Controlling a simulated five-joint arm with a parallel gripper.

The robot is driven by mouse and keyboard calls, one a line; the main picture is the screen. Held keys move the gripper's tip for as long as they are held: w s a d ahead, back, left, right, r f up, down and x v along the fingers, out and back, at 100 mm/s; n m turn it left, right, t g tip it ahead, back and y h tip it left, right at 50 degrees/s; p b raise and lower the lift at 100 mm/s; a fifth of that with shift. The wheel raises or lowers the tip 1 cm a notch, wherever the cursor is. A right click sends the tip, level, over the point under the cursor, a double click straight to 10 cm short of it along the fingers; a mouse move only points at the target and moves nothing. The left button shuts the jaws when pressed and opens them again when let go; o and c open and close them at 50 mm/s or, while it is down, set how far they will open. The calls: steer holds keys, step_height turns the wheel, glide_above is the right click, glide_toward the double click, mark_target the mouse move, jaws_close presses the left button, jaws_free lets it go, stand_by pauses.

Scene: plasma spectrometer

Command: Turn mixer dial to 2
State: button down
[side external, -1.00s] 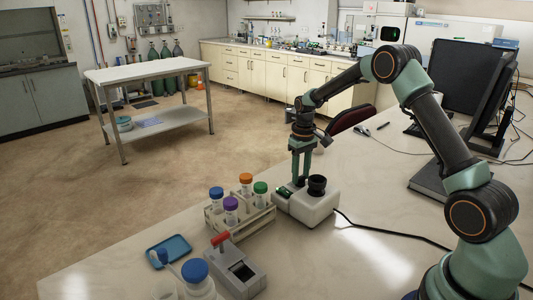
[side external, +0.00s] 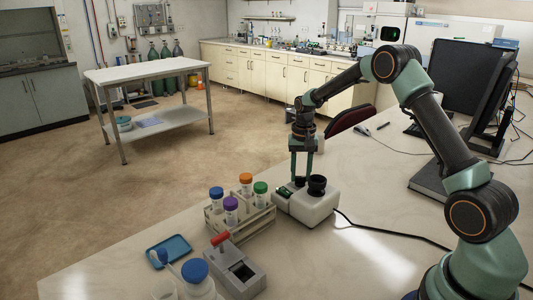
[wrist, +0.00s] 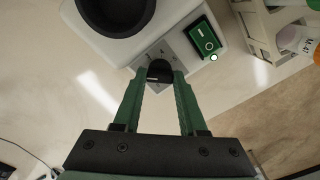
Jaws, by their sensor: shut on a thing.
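The mixer (side external: 308,207) is a white box with a black cup (side external: 317,184) on top; it stands on the bench. In the wrist view its body (wrist: 208,12) carries a black dial (wrist: 159,71) with a pale pointer line, on a grey plate with small marks too small to read. A green rocker switch (wrist: 203,36) is beside the dial, with a lit lamp near it. My gripper (side external: 300,178) points straight down at the mixer. In the wrist view its green fingers (wrist: 160,78) are closed on the dial, one on each side.
A rack (side external: 240,216) with several capped tubes stands left of the mixer. A grey device with a red lever (side external: 237,272), a blue tray (side external: 169,251) and a blue-capped bottle (side external: 196,272) are in front. A black cable (side external: 385,230) runs right from the mixer.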

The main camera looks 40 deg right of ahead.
steer(key=shift+r, duration=0.15)
steer(key=shift+c, duration=2.3)
jaws_free()
step_height(320, 180, up, 12)
